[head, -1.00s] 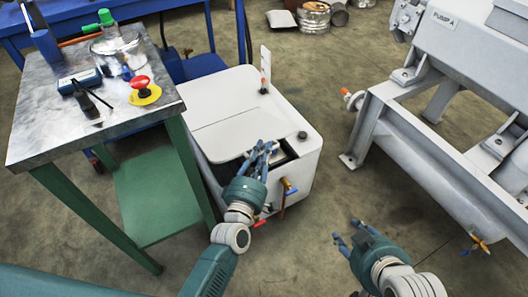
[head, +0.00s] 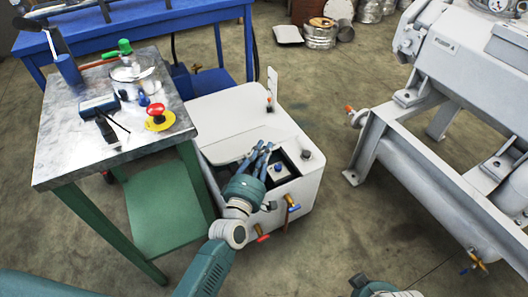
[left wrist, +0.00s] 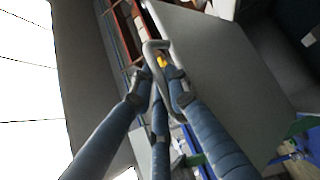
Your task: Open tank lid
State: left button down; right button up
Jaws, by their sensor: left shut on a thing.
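The white tank (head: 300,210) stands on the floor right of the small metal-topped table. Its white lid (head: 225,147) is partly raised or shifted at the front right, and a dark opening with a blue-capped part (head: 279,168) shows beside my gripper. My left gripper (head: 262,150) reaches over the tank's front, its blue fingers at the lid's edge. In the left wrist view the fingers (left wrist: 160,75) are shut on a grey bent handle (left wrist: 155,50) next to a flat grey panel (left wrist: 220,70). Only a small part of my right gripper (head: 362,284) shows at the bottom edge; its fingers cannot be made out.
The table (head: 60,150) holds a glass jar (head: 132,72), a red-and-yellow emergency button (head: 157,115) and small tools. A large grey pump frame (head: 385,180) stands at the right. Floor between tank and frame is clear.

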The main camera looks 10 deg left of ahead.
pick_arm(q)
jog(key=shift+w+a+r, duration=0.1)
jog(key=shift+a+r, duration=0.05)
jog(key=shift+a, duration=0.05)
dwell(0.4)
jog(key=c, duration=1.7)
grip_release()
jog(key=shift+o, duration=0.2)
jog(key=shift+s, duration=0.3)
jog(key=s+a, duration=0.1)
jog(key=s, duration=1)
jog(key=shift+s+a+f, duration=0.15)
jog(key=shift+a+f, duration=0.1)
jog(key=shift+a, duration=0.15)
